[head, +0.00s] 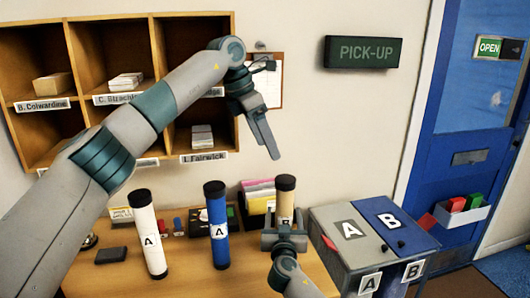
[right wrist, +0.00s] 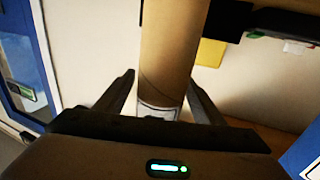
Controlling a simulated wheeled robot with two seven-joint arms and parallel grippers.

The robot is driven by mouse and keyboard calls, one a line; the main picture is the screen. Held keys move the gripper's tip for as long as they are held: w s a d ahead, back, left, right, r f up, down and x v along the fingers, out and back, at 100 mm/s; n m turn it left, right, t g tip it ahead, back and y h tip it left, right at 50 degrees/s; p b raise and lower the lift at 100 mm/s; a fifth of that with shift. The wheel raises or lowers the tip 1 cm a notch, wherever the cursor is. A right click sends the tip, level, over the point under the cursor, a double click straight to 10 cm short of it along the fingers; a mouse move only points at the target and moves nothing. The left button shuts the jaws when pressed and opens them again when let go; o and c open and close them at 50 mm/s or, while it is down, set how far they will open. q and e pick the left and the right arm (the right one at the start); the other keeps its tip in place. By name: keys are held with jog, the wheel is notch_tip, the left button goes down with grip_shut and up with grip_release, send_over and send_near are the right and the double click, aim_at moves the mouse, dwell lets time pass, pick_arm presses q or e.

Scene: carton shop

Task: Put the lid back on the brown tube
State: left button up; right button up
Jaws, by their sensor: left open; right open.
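The brown tube (head: 285,209) stands upright at the right part of the table, with a dark cap on its top end. My right gripper (head: 284,238) is open, with its fingers on either side of the tube's lower part. In the right wrist view the brown tube (right wrist: 168,60) and the edge of its white label show between the open fingers. I cannot tell whether they touch it. My left gripper (head: 266,140) is open and empty, pointing down in the air above and left of the tube. No loose lid is visible.
A white tube (head: 149,238) and a blue tube (head: 217,232) stand to the left, both with dark caps. A file holder (head: 258,201) is behind the brown tube. A box with A and B lids (head: 374,236) is at the right. Wooden pigeonholes (head: 68,52) hang at the back left.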

jog(key=s+b, duration=0.4)
jog(key=s, duration=1.2)
jog(key=shift+s+d, duration=0.2)
jog(key=shift+s, duration=0.2)
jog(key=shift+f, duration=0.1)
